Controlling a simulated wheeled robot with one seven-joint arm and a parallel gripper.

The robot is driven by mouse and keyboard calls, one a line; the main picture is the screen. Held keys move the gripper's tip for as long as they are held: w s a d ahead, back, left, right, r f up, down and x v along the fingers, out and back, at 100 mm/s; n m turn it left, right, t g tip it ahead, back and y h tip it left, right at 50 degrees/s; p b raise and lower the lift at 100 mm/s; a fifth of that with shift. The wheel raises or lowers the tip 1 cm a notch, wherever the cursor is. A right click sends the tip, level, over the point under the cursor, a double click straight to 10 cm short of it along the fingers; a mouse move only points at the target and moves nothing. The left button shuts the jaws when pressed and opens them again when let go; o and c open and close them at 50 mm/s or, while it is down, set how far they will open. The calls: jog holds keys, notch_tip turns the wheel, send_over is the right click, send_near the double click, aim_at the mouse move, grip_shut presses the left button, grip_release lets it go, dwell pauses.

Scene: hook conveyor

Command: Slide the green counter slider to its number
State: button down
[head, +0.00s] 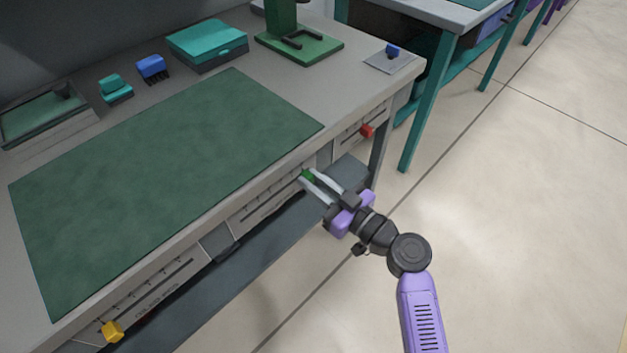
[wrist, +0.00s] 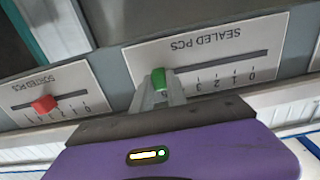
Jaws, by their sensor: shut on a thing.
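The green slider knob (head: 306,174) sits on the "SEALED PCS" panel on the front edge of the bench. In the wrist view the green knob (wrist: 159,79) stands near the left end of its dark slot (wrist: 215,65). The panel reads upside down there, with 0 at the right and 1, 2 and 3 following toward the knob. The knob is left of the 3; the mark right at it is partly hidden by my fingers. My gripper (head: 311,181) is shut on the green knob, its two pale fingers around it.
A red slider (wrist: 44,104) on the "SORTED PCS" panel is beside this one; it also shows in the head view (head: 367,131). A yellow slider (head: 112,331) is at the lower left. A green mat (head: 165,180) covers the bench top. The floor at right is clear.

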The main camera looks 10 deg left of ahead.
aim_at(246, 217)
dwell(0.9)
jog(key=s+a+b, duration=0.1)
jog(key=s+a, duration=0.2)
jog(key=s, duration=0.1)
jog(key=s+a+b, duration=0.1)
jog(key=s+a, duration=0.2)
jog(key=s, duration=0.1)
jog(key=s+a+b, duration=0.1)
jog(key=s+a, duration=0.2)
jog(key=s, duration=0.1)
jog(key=shift+s+a+b, duration=0.1)
jog(key=shift+a+b, duration=0.15)
jog(key=shift+b, duration=0.05)
jog(key=c, duration=1.3)
grip_release()
jog(key=shift+s, duration=0.1)
